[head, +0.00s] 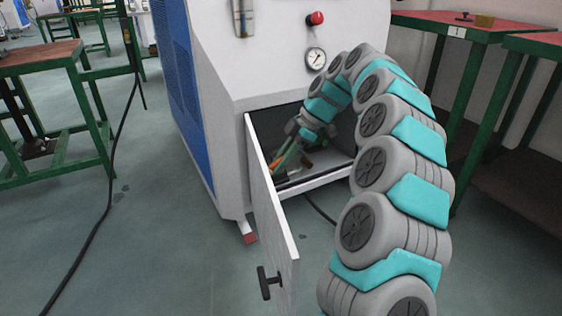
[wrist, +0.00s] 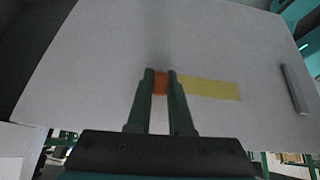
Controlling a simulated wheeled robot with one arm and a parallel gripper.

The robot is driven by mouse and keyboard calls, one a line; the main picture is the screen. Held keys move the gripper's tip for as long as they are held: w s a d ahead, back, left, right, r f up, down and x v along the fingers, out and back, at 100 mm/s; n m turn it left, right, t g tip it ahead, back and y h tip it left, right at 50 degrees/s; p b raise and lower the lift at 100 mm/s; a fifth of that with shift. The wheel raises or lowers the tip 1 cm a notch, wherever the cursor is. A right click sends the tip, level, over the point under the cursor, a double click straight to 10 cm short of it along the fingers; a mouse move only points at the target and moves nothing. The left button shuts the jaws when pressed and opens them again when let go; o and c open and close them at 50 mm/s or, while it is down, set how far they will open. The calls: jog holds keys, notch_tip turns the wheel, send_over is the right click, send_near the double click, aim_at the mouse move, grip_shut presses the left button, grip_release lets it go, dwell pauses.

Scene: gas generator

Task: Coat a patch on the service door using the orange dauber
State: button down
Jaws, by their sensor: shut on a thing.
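The service door (head: 270,220) of the white cabinet stands swung open, with a black T-shaped handle on its outer face. Its pale inner face (wrist: 120,40) fills most of the wrist view and carries a yellow rectangular patch (wrist: 212,88). My gripper (head: 281,158) is by the inner side of the door, at the compartment opening. In the wrist view its green fingers (wrist: 160,75) are shut on the orange dauber (wrist: 160,84). The dauber is just left of the yellow patch's visible part. Whether it touches the door cannot be told.
The open compartment (head: 330,164) lies right of the door, with its lower sill below my arm. A grey bar (wrist: 296,89) sits near the panel's right edge. A red button (head: 315,18) and gauge (head: 315,57) are above. Green-framed tables (head: 45,62) stand left and right.

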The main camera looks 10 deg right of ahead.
jog(key=shift+w+a+p, duration=0.1)
jog(key=shift+p, duration=0.45)
dwell(0.9)
jog(key=d, duration=0.6)
jog(key=shift+w+b, duration=0.15)
jog(key=shift+b, duration=0.3)
